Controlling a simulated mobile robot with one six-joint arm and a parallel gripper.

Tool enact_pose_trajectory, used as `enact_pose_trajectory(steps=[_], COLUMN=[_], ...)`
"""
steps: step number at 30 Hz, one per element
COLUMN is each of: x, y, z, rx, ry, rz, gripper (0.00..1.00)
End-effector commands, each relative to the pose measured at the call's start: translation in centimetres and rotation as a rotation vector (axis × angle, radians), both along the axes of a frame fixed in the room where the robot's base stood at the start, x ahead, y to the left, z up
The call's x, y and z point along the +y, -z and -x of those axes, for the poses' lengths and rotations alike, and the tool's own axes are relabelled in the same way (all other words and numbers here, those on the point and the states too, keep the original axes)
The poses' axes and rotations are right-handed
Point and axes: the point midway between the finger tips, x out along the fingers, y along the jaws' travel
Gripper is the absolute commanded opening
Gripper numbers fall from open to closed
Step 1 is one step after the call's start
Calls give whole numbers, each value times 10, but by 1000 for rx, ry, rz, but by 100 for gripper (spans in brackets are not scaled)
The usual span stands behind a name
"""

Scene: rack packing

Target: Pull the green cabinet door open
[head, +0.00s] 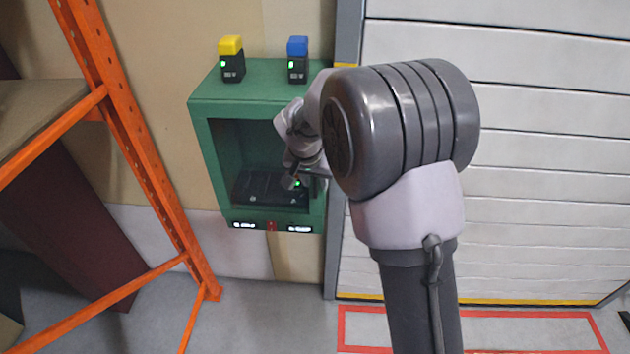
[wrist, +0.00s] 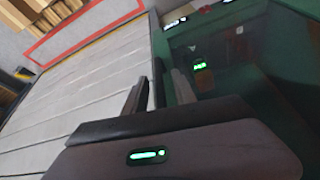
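The green cabinet (head: 262,92) hangs on the wall left of the white shutter. Its front has a green frame around a dark, see-through-looking area (head: 238,150), with a dark shelf inside. I cannot tell whether this is a closed clear door. In the wrist view the cabinet's green front (wrist: 263,45) is at the right. My gripper (head: 296,180) is at the cabinet's lower right front, partly hidden by my arm. In the wrist view my gripper's two fingers (wrist: 160,90) are apart, near the cabinet's side edge. No handle shows clearly, and contact cannot be told.
A yellow-topped device (head: 231,60) and a blue-topped device (head: 297,60) stand on the cabinet. An orange rack (head: 135,150) stands at the left. The white shutter (head: 540,150) fills the right. Open floor (head: 260,315) lies below the cabinet.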

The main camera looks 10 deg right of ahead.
Motion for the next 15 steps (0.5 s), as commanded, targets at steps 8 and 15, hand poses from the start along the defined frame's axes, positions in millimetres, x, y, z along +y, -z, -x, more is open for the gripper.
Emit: enact_pose_trajectory(steps=[8, 15], x=[0, 0], y=[0, -1], z=[0, 0], rx=[0, 0], ry=[0, 0], rz=[0, 0], gripper=[0, 0])
